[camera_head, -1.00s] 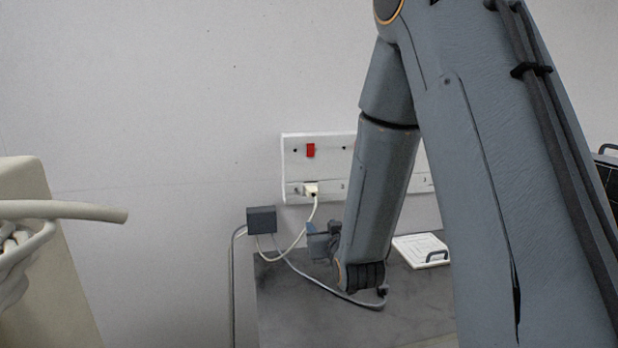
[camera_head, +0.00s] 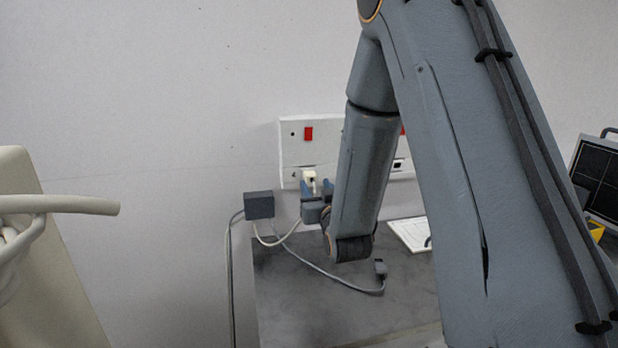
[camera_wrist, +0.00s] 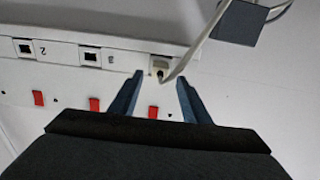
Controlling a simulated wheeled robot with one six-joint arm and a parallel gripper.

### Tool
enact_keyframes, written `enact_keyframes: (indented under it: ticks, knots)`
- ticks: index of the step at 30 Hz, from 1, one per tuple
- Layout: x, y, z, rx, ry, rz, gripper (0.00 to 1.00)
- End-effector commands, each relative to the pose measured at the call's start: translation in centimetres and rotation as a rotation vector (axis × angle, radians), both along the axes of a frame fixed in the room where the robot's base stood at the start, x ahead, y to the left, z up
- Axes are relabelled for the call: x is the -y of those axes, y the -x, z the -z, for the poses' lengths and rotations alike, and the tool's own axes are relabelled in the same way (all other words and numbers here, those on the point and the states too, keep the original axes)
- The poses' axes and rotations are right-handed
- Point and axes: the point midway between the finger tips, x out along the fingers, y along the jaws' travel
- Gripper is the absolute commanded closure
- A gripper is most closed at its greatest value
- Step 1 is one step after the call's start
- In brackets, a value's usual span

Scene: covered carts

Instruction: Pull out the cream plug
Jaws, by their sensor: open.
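The cream plug (camera_head: 309,177) sits in the white wall socket panel (camera_head: 290,151), below a red switch, with its pale cable hanging down. In the wrist view the plug (camera_wrist: 159,64) shows at the panel's edge, its cable curving up to the right. My gripper (camera_head: 318,188) is at the panel, close to the plug. In the wrist view my gripper (camera_wrist: 159,80) is open, with one blue finger on each side of the plug and cable. I cannot tell whether either finger touches the plug.
A grey box (camera_head: 259,205) with cables is on the wall left of the panel. A grey cart top (camera_head: 290,300) lies below, with a loose cable end (camera_head: 380,268) and a white board (camera_head: 410,234). A beige object with a thick hose (camera_head: 60,204) stands at left.

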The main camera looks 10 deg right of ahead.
Motion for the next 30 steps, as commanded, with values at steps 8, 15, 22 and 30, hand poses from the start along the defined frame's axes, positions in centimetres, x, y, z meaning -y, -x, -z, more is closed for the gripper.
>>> enact_keyframes:
  ticks: [8,15,22,30]
  knots:
    - [0.0,-3.8,0.1,0.002,0.0,-0.001,0.57]
    - [0.0,-5.8,0.1,0.0,0.0,-0.001,0.57]
    - [0.0,-6.2,0.0,-0.001,0.0,-0.001,0.57]
    - [0.0,-6.2,0.0,-0.001,0.0,-0.001,0.57]
